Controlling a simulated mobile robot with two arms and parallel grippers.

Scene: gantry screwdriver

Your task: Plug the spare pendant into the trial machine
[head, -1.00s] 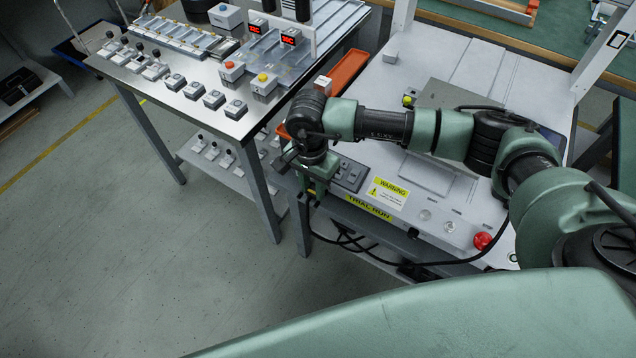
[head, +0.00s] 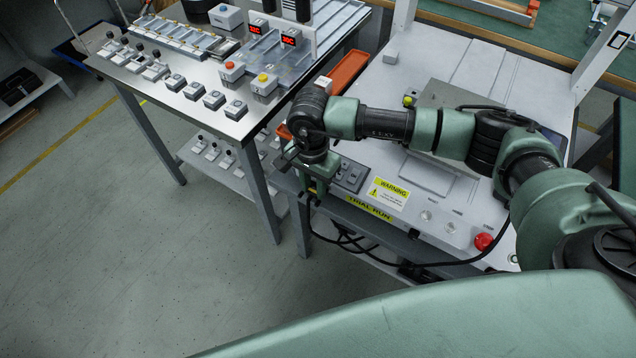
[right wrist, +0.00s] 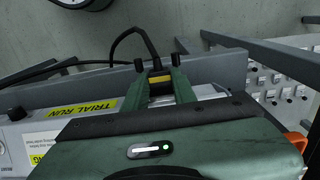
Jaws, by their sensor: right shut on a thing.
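The trial machine (head: 412,211) is a white bench unit with a yellow TRIAL RUN label (head: 369,207) on its front edge. My right gripper (head: 312,196) is at the left end of that edge. In the right wrist view my right gripper (right wrist: 158,66) is shut on a black plug with a yellow band (right wrist: 160,78). A black cable (right wrist: 131,34) leads from the plug. The plug is at the machine's edge; its tip and any socket are hidden by the gripper, so I cannot tell whether it is seated. The pendant's body cannot be told for sure. My left gripper is not in view.
Black cable (head: 455,262) hangs in loops below the machine's front. A red emergency button (head: 484,241) is at its right. A grey switch box (head: 350,177) sits close to the gripper. A metal table (head: 165,95) with several small devices stands at left. The floor in front is clear.

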